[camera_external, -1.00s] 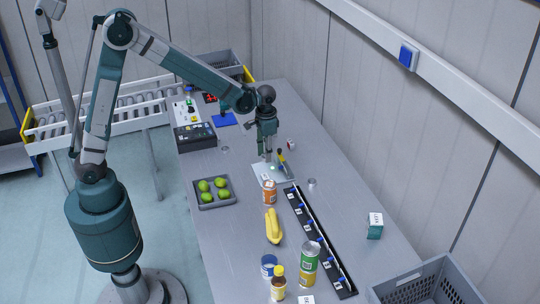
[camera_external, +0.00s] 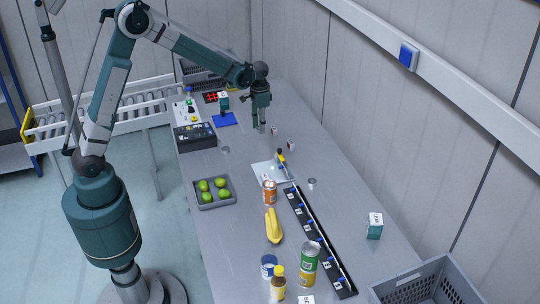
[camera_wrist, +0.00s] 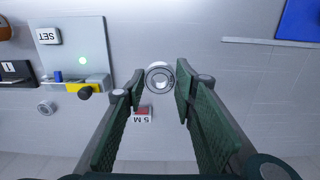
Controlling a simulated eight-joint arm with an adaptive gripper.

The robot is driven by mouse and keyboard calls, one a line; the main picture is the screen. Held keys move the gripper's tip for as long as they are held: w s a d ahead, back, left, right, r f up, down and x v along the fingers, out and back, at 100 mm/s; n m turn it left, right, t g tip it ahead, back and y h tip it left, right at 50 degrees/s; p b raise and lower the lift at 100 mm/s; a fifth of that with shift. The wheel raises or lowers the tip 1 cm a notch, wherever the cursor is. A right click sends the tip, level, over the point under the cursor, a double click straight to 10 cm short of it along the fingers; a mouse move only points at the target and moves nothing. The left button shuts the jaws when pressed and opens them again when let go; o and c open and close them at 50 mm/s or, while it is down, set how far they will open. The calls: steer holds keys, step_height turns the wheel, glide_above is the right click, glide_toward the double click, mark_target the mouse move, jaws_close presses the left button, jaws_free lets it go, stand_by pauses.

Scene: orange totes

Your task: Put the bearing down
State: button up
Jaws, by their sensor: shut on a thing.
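My gripper (camera_external: 261,131) is above the far part of the grey table, beyond the light plate, in the external view. In the wrist view its two green fingers (camera_wrist: 160,90) are on either side of the bearing (camera_wrist: 159,76), a small silver ring held at the fingertips. The table surface shows behind the ring. The bearing is too small to make out clearly in the external view.
A blue pad (camera_external: 224,119) is farther left. Fruit, cans and a black rail (camera_external: 318,240) occupy the near table.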

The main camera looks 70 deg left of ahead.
steer(key=s+a+p, duration=0.1)
steer(key=a+p, duration=0.1)
steer(key=a, duration=1.5)
steer(key=shift+s+a+r, duration=0.2)
steer(key=shift+s+a, duration=0.1)
steer(key=shift+a, duration=0.05)
glide_above(248, 131)
steer(key=shift+w+a+f, duration=0.1)
steer(key=shift+f, duration=1.45)
steer(key=shift+w+a+f, duration=0.1)
steer(key=shift+f, duration=1.45)
steer(key=shift+f, duration=1.9)
steer(key=shift+s+f+b, duration=0.1)
steer(key=shift+f+b, duration=0.35)
steer(key=shift+f, duration=0.1)
